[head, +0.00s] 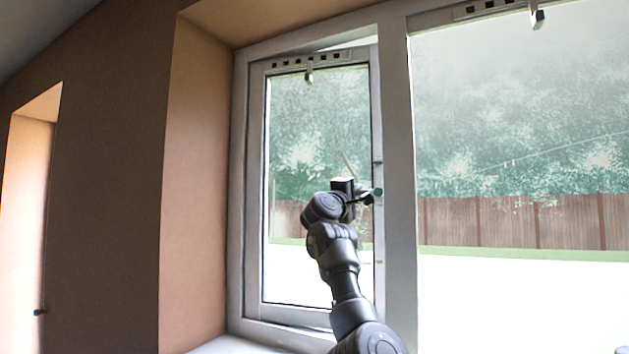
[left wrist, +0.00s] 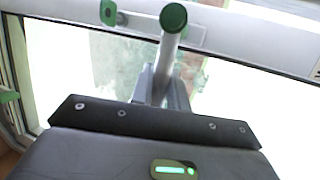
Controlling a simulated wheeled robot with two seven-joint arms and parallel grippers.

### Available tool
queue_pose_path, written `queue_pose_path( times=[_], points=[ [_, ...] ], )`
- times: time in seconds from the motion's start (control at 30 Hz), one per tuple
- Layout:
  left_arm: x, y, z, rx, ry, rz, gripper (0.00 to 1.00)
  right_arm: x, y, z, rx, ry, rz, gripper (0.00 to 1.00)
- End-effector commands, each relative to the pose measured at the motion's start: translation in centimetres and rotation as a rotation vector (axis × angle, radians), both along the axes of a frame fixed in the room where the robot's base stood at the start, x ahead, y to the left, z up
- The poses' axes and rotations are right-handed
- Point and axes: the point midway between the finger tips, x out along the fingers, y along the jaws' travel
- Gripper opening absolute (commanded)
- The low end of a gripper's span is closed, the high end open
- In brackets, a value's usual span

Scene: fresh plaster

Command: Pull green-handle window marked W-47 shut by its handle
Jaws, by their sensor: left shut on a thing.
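The left window sash (head: 254,200) is white-framed and stands slightly ajar, with a light wedge-shaped gap along its top towards the right. I cannot read a W-47 mark in either view. Its green-ended handle (head: 378,191) is at the sash's right edge, partly hidden by my gripper. In the left wrist view the handle (left wrist: 173,20) is a pale bar with a round green end, standing between the fingers. My left gripper (head: 366,197) is shut on the handle; its fingers also show in the left wrist view (left wrist: 163,85). My right gripper is in neither view.
A white mullion (head: 398,180) separates the sash from a large right-hand pane. The brown reveal wall (head: 195,190) stands to the left, and a white sill (head: 235,346) lies below. Another opening (head: 30,200) is at the far left.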

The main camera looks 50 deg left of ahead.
Motion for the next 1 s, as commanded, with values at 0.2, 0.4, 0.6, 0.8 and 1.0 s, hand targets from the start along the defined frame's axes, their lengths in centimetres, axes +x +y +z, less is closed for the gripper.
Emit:
queue_pose_path(
  times=[0.2,0.4,0.6,0.8,1.0],
  points=[
    [-0.7,-0.1,-0.3,0.000,0.001,-0.019,0.00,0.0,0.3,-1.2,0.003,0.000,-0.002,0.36],
    [-1.4,-0.2,-0.3,0.000,0.000,-0.035,0.00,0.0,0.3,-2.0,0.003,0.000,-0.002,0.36],
    [-2.1,-0.3,-0.3,0.000,0.001,-0.052,0.00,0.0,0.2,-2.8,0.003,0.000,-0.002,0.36],
    [-2.7,-0.5,-0.3,-0.001,0.000,-0.070,0.00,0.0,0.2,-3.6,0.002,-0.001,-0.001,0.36],
    [-3.4,-0.6,-0.2,0.000,0.000,-0.087,0.00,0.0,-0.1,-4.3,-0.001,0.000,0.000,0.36]
  ],
)
